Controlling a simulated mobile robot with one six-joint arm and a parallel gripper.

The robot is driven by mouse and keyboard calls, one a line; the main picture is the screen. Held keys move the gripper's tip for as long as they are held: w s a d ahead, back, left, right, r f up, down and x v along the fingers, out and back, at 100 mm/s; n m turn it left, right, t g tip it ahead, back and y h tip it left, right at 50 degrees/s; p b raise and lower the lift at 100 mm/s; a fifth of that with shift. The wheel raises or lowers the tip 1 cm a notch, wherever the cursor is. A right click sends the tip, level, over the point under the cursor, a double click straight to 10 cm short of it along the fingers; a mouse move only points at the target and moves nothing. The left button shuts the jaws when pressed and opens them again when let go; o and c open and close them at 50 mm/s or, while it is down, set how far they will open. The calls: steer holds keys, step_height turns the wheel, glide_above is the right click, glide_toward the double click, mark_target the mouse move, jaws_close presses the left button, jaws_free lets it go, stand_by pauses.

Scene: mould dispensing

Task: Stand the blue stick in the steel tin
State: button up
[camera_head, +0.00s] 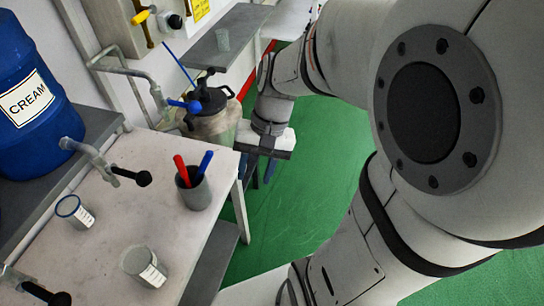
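A blue stick (204,163) stands tilted in a dark grey cup (197,195) on the pale table, beside a red stick (182,171). A grey metal tin with a white label (139,259), which looks like the steel tin, stands near the front of the table; its inside shows no stick. My gripper (270,170) hangs beyond the table's right edge, to the right of the cup and apart from it. Its fingers are small, dark and mostly hidden by the wrist, so I cannot tell if they are open.
A lidded pot (211,119) stands behind the table. Green floor (300,210) lies open to the right.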

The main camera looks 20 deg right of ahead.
steer(key=shift+s+d+r+n+t+h, duration=0.35)
steer(key=shift+d+r+n+t+h, duration=0.15)
steer(key=shift+r+n+t+h, duration=0.15)
steer(key=shift+s+d+r+n+t+h, duration=0.3)
steer(key=shift+d+r+n+t+h, duration=0.25)
steer(key=shift+r+n+t, duration=0.2)
steer(key=shift+s+d+r+n+t+h, duration=0.35)
steer(key=shift+d+r+n+t+h, duration=0.15)
steer(key=shift+r+n+t+h, duration=0.15)
